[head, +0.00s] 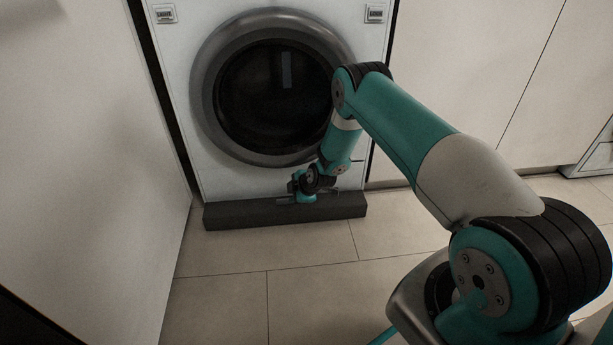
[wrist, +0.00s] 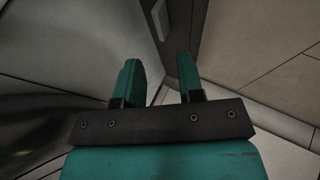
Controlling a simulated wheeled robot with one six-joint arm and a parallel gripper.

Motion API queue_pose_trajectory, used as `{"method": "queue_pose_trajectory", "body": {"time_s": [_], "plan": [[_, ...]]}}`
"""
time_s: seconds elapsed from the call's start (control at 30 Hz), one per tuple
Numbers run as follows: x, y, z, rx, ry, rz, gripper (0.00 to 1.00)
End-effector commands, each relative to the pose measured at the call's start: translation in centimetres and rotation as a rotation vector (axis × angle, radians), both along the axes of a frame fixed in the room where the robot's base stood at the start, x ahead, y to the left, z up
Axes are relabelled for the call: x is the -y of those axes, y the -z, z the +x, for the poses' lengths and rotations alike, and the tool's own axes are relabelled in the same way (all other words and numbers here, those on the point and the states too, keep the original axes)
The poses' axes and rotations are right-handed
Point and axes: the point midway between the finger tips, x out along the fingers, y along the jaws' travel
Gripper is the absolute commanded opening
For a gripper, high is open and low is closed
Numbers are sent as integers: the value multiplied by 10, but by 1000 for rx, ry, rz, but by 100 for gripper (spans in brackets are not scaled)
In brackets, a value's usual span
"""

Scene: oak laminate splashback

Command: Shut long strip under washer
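The long dark strip (head: 235,217) lies along the foot of the white washer (head: 175,60) in the head view. Its top face shows, and it stands out in front of the washer's face. My gripper (head: 305,198) is low at the washer's front, over the middle of the strip; whether it touches cannot be told. In the wrist view my gripper (wrist: 158,65) has its two teal fingers apart with nothing seen between them.
The washer's round door (head: 270,85) is closed above the strip. A pale panel (head: 80,150) stands close on the left, and pale cabinet fronts (head: 450,60) are on the right. The tiled floor (head: 270,260) in front of the strip is clear.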

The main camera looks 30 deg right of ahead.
Motion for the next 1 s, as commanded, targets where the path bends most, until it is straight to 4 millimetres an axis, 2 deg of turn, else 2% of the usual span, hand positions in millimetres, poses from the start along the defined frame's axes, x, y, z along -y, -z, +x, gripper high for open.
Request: {"method": "queue_pose_trajectory", "body": {"time_s": [0.03, 0.1, 0.3, 0.4, 0.6, 1.0], "plan": [[3, -20, -8, -2, 2, 1, 35], [5, -34, -19, -2, 2, 1, 35], [12, -65, -43, 1, 2, -1, 35], [14, -74, -51, 2, 2, -1, 35], [15, -81, -58, 3, 1, -1, 35], [15, -80, -58, 4, 1, -1, 35]]}}
